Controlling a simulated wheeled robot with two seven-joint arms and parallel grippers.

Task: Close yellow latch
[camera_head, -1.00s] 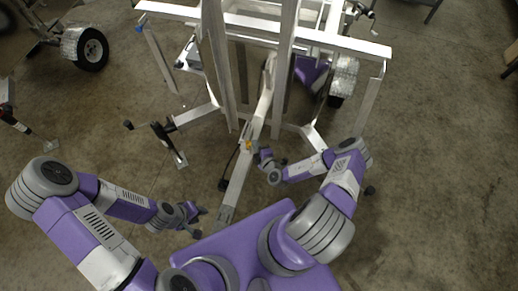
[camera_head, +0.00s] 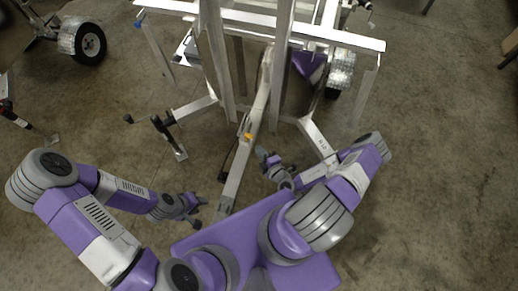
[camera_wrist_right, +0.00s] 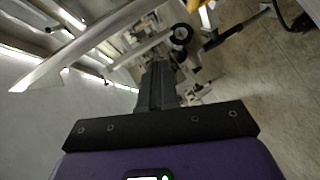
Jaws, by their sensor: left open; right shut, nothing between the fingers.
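The yellow latch (camera_head: 247,136) is a small yellow-orange piece on the trailer's aluminium tongue (camera_head: 234,180), near the middle of the head view. In the right wrist view a yellow part (camera_wrist_right: 196,4) shows at the top edge. My right gripper (camera_head: 262,153) is shut and empty, to the right of the tongue and a little nearer than the latch, apart from it. Its shut dark fingers (camera_wrist_right: 158,85) show in the right wrist view. My left gripper (camera_head: 199,208) is open and empty, left of the tongue's near end. The latch's exact position is too small to tell.
The trailer frame (camera_head: 330,38) with its uprights fills the top middle. A jack stand (camera_head: 168,138) sticks out left of the tongue. Another trailer's wheel (camera_head: 88,45) stands at the upper left.

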